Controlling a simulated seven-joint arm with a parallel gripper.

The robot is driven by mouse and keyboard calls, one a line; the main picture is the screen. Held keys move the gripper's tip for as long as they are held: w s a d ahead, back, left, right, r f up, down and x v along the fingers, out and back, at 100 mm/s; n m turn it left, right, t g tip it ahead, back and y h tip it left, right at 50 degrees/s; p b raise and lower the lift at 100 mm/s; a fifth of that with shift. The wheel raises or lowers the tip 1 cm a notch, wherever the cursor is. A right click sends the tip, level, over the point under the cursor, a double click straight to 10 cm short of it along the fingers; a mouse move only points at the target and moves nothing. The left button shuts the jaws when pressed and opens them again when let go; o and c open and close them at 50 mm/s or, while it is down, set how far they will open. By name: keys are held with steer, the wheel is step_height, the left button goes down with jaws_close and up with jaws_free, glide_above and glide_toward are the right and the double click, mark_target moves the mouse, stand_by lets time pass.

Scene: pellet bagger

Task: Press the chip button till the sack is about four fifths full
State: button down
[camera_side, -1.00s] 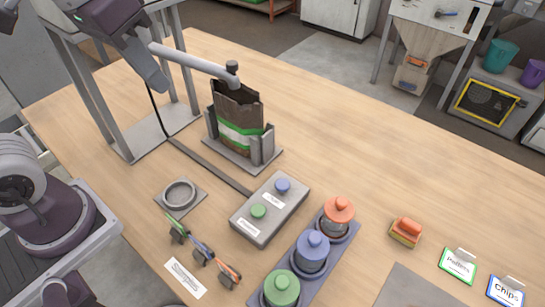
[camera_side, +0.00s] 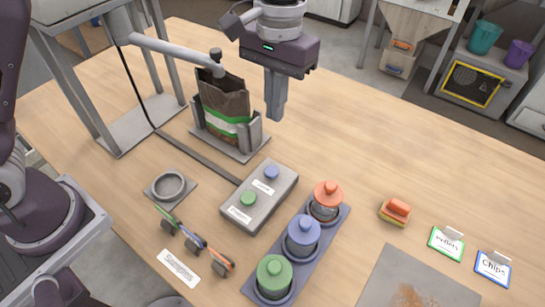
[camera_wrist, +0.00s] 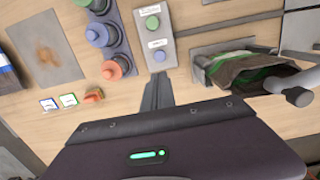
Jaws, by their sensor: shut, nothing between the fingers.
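The control box (camera_side: 258,208) lies on the table with a green button (camera_side: 249,198) and a blue button (camera_side: 271,172), each with a small label that is hard to read. The blue button also shows in the wrist view (camera_wrist: 159,56). The brown sack with a green and white band (camera_side: 222,105) stands upright in its grey holder (camera_side: 255,133) under the spout pipe (camera_side: 180,55). Its fill level cannot be seen. My gripper (camera_side: 275,117) is shut and empty, above the table, right of the sack and apart from the box. It also shows in the wrist view (camera_wrist: 159,80).
Three lidded jars, green (camera_side: 275,277), blue (camera_side: 303,237) and orange (camera_side: 327,201), stand in a rack right of the box. A grey ring (camera_side: 169,186) and small coloured scoops (camera_side: 193,243) lie left. A sponge (camera_side: 396,212) and two cards lie at the right.

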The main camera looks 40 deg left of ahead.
mark_target(270, 169)
steer(key=f, duration=0.9)
steer(key=s+f, duration=0.1)
steer(key=f, duration=0.3)
steer(key=shift+d+f, duration=0.1)
steer(key=shift+f, duration=0.25)
steer(key=shift+f, duration=0.95)
steer(key=shift+s+a+f, duration=0.1)
steer(key=shift+s+a, duration=0.1)
stand_by(5.2)
